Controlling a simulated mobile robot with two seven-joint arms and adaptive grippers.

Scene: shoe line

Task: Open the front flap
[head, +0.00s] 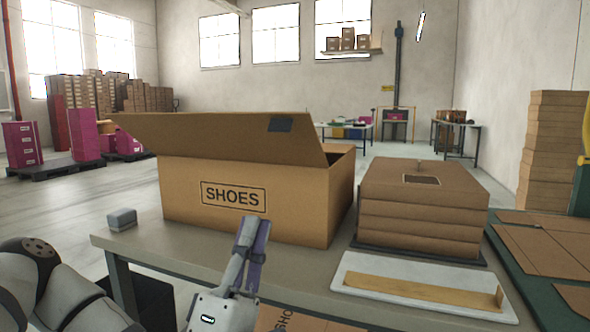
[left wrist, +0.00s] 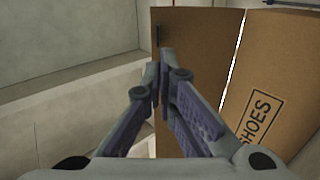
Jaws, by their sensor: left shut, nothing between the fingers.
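The cardboard shoe box (head: 185,205) stands on the table with its SHOES label facing me. Its front flap (head: 210,136) is raised from the top front edge, with a dark patch near its right free corner. In the left wrist view the flap (left wrist: 205,70) fills the middle, and the labelled box wall (left wrist: 285,75) is at right. My left gripper (head: 253,224) is shut and empty, in front of the box and below the flap in the head view. Its fingertips (left wrist: 165,62) overlap the flap near the patch; I cannot tell if they touch. My right gripper is out of view.
A stack of flat brown boxes (head: 420,205) stands right of the shoe box. A white tray (head: 360,262) lies before it. A small grey block (head: 122,219) sits at the table's left edge. A green table (head: 520,288) with cardboard is at right.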

